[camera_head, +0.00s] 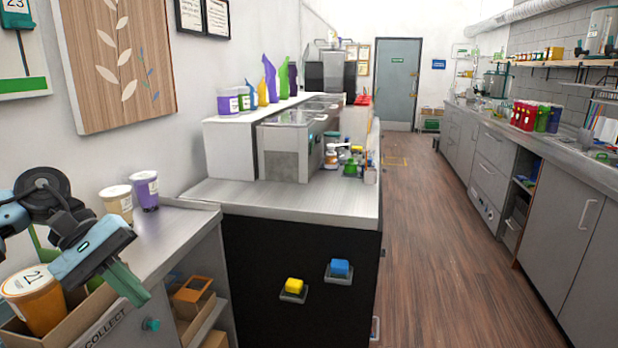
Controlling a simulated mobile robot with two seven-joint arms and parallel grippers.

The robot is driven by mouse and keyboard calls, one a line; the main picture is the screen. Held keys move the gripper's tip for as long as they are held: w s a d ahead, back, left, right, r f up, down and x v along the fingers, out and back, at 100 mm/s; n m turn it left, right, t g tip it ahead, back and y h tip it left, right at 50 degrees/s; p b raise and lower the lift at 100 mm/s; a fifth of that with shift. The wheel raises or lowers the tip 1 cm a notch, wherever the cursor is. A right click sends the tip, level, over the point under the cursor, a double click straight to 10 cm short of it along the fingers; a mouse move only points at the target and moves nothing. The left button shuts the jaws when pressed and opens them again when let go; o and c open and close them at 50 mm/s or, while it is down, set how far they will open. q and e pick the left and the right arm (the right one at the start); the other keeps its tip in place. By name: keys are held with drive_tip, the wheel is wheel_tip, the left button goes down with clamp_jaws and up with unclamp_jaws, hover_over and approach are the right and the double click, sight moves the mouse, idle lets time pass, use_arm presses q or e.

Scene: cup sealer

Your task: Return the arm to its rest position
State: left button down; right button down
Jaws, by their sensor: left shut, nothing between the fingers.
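My left arm comes in from the left edge, and its gripper (132,292) points down and to the right with its green fingers shut and empty. It is over the cardboard box marked COLLECT (100,326) at the lower left. An orange cup with a white lid marked 21 (37,302) stands in that box, to the left of the gripper and apart from it. The arm hides part of the box and the wall behind it. My right gripper is not in view.
A tan cup (118,203) and a purple cup (146,190) stand on the left counter (182,230). A higher counter (300,205) holds a grey machine (287,146). Yellow (294,286) and blue (339,268) buttons are on its black front. The wooden floor aisle (430,240) is clear.

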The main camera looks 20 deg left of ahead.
use_arm(q)
drive_tip(key=s+d+f+m+t+y+p, duration=0.1)
drive_tip(key=d+f+m+t, duration=0.2)
drive_tip(key=f+m+t, duration=0.8)
drive_tip(key=s+d+f+m+t+y+p, duration=0.15)
drive_tip(key=f+m+t, duration=0.25)
drive_tip(key=f+m, duration=1.45)
drive_tip(key=s+d+f+n+g+y, duration=0.2)
drive_tip(key=s+d+f+n+g, duration=0.1)
drive_tip(key=s+d+f+n, duration=0.3)
drive_tip(key=s+d+f+n+g+y, duration=0.2)
drive_tip(key=s+d+f+n, duration=0.5)
drive_tip(key=s+n, duration=0.4)
drive_tip(key=shift+d+n+g, duration=0.45)
drive_tip(key=shift+d+g, duration=0.05)
drive_tip(key=shift+g, duration=0.4)
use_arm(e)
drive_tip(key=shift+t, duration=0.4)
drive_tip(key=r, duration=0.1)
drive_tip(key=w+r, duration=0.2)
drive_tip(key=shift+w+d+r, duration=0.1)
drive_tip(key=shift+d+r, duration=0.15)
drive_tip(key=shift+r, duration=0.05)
use_arm(q)
drive_tip(key=shift+y, duration=0.25)
